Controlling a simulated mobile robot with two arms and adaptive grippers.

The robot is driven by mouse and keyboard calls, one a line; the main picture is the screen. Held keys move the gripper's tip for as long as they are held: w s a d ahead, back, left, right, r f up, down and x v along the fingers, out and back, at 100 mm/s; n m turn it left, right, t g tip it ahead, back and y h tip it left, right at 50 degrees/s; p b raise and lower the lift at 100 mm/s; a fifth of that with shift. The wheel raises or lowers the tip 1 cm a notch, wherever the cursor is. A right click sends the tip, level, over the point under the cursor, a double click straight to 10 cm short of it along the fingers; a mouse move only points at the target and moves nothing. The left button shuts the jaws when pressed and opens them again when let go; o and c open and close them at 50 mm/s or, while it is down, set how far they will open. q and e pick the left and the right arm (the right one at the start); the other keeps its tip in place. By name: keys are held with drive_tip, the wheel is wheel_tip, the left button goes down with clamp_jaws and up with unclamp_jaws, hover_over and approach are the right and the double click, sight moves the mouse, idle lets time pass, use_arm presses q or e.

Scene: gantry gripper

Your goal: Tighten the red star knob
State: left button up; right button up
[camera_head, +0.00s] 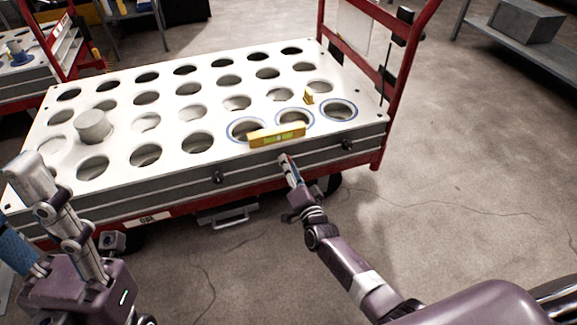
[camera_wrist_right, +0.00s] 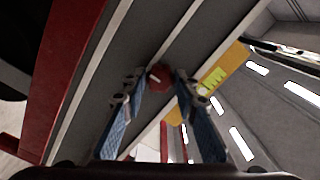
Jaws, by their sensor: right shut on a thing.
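The red star knob (camera_wrist_right: 159,77) is on the grey grooved side rail of the white perforated table. In the right wrist view it sits between the blue-padded fingertips of my right gripper (camera_wrist_right: 158,82), which is shut on it. In the head view my right gripper (camera_head: 287,162) reaches the front rail from below, and it mostly covers the knob. My left gripper (camera_head: 35,215) is at the left edge, in front of the table's near-left corner. It is partly cut off, and its opening is unclear.
The white perforated table (camera_head: 120,125) has a yellow level (camera_head: 277,136) at its front edge, a small yellow block (camera_head: 308,97) and a pale cylinder (camera_head: 93,126) on it. Black knobs (camera_head: 218,178) sit on the rail. A red upright frame (camera_head: 395,100) stands at right.

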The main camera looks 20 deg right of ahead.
drive_tip(key=shift+f, duration=0.1)
drive_tip(key=o, duration=1.1)
drive_tip(key=shift+o, duration=0.2)
drive_tip(key=s, duration=1.2)
drive_tip(key=shift+d, duration=0.25)
